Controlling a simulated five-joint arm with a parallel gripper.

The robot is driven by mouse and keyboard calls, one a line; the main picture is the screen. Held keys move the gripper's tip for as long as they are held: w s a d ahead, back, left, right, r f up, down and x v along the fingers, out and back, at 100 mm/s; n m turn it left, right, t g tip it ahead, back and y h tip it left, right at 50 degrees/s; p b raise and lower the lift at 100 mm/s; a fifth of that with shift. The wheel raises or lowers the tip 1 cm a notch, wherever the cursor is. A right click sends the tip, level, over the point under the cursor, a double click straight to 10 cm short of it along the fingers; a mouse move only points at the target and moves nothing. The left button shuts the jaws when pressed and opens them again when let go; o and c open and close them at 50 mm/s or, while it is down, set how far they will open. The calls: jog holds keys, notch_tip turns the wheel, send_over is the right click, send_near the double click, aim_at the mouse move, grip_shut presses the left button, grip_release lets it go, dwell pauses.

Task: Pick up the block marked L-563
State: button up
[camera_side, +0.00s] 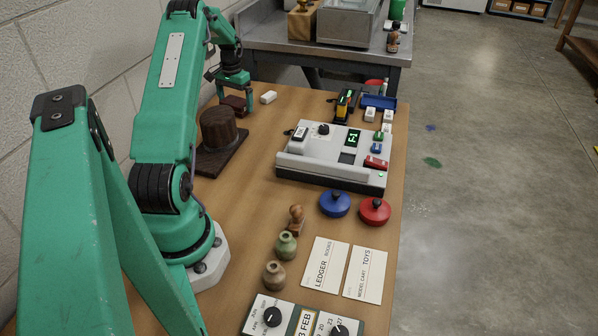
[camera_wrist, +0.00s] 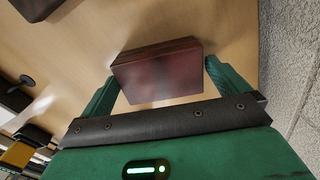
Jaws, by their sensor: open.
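My gripper (camera_side: 236,101) is low over the far left of the wooden table, with its fingers open. A dark red-brown block (camera_side: 234,105) lies at its fingertips. In the wrist view my gripper (camera_wrist: 161,72) has one green finger on each side of this block (camera_wrist: 158,78), with small gaps beside it. No marking is readable on the block, so I cannot tell whether it is L-563. A small white block (camera_side: 268,97) lies just right of the gripper in the side view, with no readable marking.
A dark brown round-topped form on a board (camera_side: 219,130) stands in front of the gripper. A grey-white console (camera_side: 332,158) with a green display is to the right. Blue (camera_side: 335,205) and red (camera_side: 375,211) round lids lie nearer. The wall runs close on the left.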

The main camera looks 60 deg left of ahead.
jog(key=shift+f, duration=0.55)
jog(key=shift+c, duration=0.2)
jog(key=c, duration=0.8)
jog(key=shift+r, duration=0.1)
jog(key=shift+r, duration=0.75)
notch_tip(320, 180, up, 2)
jog(key=shift+r, duration=0.15)
jog(key=w+d+r, duration=0.2)
jog(key=d, duration=0.1)
jog(key=w+d+r, duration=0.1)
jog(key=d+r, duration=0.1)
jog(key=d, duration=0.1)
jog(key=w+d+r, duration=0.2)
jog(key=d+r, duration=0.1)
jog(key=d, duration=0.1)
jog(key=shift+w+d, duration=0.1)
jog(key=shift+w, duration=0.2)
